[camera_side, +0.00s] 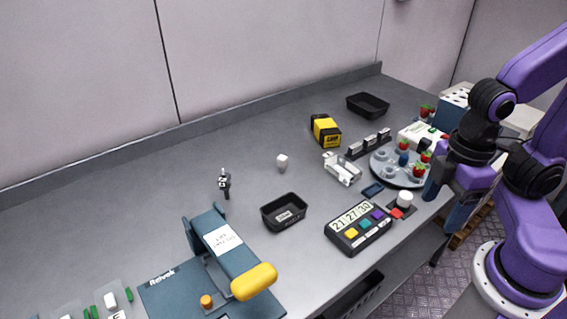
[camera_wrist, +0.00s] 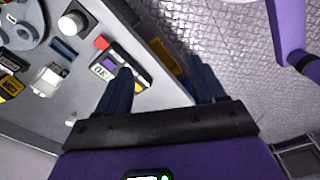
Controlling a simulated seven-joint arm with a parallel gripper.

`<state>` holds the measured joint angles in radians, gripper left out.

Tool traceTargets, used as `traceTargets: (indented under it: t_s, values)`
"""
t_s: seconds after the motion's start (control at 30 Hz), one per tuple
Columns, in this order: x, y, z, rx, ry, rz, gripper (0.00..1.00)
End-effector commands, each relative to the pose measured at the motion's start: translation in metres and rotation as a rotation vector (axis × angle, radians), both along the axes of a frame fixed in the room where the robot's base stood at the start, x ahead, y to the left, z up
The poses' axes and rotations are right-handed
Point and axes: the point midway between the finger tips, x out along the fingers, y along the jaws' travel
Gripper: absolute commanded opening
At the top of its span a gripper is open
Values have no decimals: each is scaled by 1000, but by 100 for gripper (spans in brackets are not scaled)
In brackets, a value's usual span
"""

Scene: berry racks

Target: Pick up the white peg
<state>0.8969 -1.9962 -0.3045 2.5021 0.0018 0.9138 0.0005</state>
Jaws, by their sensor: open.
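A short white cylinder (camera_side: 404,199) stands upright on a dark square base beside a red block (camera_side: 397,213); it also shows at the upper left of the wrist view (camera_wrist: 72,24). A smaller white piece (camera_side: 282,161) stands alone mid-table and shows small in the wrist view (camera_wrist: 70,120). I cannot tell for sure which is the white peg. My gripper (camera_side: 444,202) is open and empty near the table's front right edge, to the right of the white cylinder and apart from it. Its two dark blue fingers (camera_wrist: 163,70) show apart in the wrist view.
A keypad timer (camera_side: 360,228) lies left of the cylinder. A round grey plate (camera_side: 380,170) with strawberries stands behind it. A black tray (camera_side: 284,212), a yellow box (camera_side: 326,130) and a blue press (camera_side: 225,240) stand farther left. Bare table lies around the smaller white piece.

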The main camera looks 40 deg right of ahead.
Motion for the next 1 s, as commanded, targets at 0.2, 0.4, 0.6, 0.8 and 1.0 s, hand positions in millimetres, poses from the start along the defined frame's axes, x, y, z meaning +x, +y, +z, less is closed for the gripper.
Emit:
traceTargets:
  t_s: [0.2,0.4,0.6,0.8,1.0]
  values:
    - [0,0,0,0,0,0,62]
    - [0,0,0,0,0,0,57]
    - [8,4,0,-21,-6,15,57]
    - [64,29,-1,-164,-47,123,57]
    - [140,59,-9,-370,-83,268,57]
